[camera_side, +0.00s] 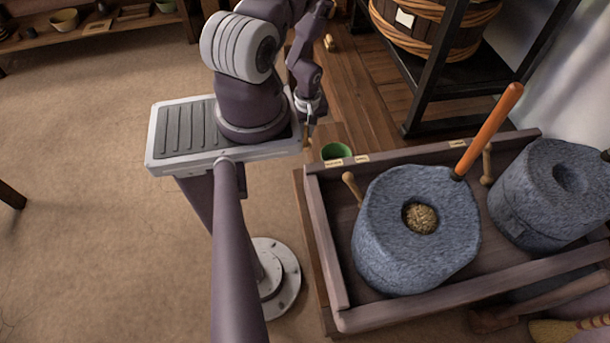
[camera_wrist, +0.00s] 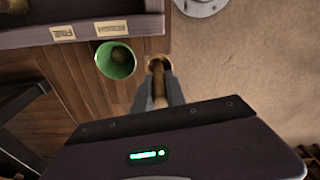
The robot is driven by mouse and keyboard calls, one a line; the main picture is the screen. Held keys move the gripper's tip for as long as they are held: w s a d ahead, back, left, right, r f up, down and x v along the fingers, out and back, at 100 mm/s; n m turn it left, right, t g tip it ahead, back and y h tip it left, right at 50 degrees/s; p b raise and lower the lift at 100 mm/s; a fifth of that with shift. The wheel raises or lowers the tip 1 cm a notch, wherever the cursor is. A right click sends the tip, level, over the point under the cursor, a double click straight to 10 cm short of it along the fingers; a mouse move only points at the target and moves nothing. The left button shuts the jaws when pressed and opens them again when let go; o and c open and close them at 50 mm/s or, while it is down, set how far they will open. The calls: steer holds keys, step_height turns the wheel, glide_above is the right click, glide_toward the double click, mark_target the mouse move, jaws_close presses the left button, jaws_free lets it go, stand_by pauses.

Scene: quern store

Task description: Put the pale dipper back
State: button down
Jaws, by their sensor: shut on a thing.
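My gripper (camera_side: 309,112) points down between the column and the tray. In the wrist view its fingers (camera_wrist: 160,92) are shut on a slim wooden dipper (camera_wrist: 157,65) with a pale tan round end; this looks like the pale dipper. In the side view only a small brown bit of it (camera_side: 308,139) shows below the fingers. A green cup (camera_side: 337,150) stands beside it, to the right in the side view and to the left in the wrist view (camera_wrist: 102,63). A brown rounded thing sits inside the cup. The dipper is outside the cup.
A wooden tray (camera_side: 322,240) holds a grey quern stone (camera_side: 385,245) with grain in its hollow and an orange handle (camera_side: 490,130). Wooden pegs (camera_side: 352,188) stand in it. A second stone (camera_side: 540,205) is at right. A dark rack (camera_side: 425,100) stands behind.

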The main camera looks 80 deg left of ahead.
step_height(320, 180, down, 17)
steer(key=shift+r, duration=0.1)
stand_by(0.3)
steer(key=c, duration=1.4)
jaws_free()
steer(key=shift+o, duration=0.2)
